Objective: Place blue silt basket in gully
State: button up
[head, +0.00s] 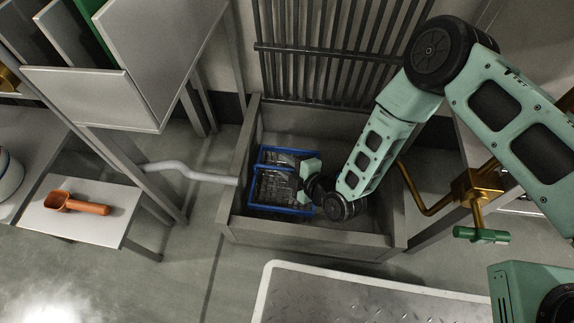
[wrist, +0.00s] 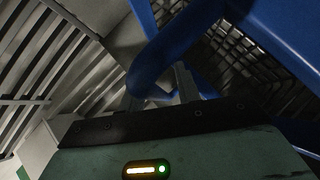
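The blue silt basket (head: 283,210) has a blue rim and dark mesh inside. In the head view it lies within the walls of the grey gully (head: 310,240), towards its left side. I cannot tell whether it rests on the gully floor. My gripper (head: 299,186) is at the basket's right side, low inside the gully. In the wrist view a thick blue bar of the basket (wrist: 165,55) crosses at my gripper (wrist: 158,92), with a finger on each side. Whether the fingers press on the bar is not clear. The basket's right edge is partly hidden by my gripper.
A dark grating (head: 340,50) stands upright behind the gully. A grey pipe (head: 190,172) reaches its left wall. A brass valve with green handle (head: 480,235) is at right. An orange scoop (head: 77,204) lies on the left shelf. A metal plate (head: 350,295) lies in front.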

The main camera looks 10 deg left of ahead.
jog(key=shift+r, duration=0.1)
jog(key=shift+s+d+r, duration=0.1)
jog(key=shift+d+r, duration=0.05)
jog(key=shift+r, duration=0.05)
jog(key=shift+p+v, duration=2.95)
jog(key=shift+v, duration=2.8)
jog(key=shift+f, duration=0.1)
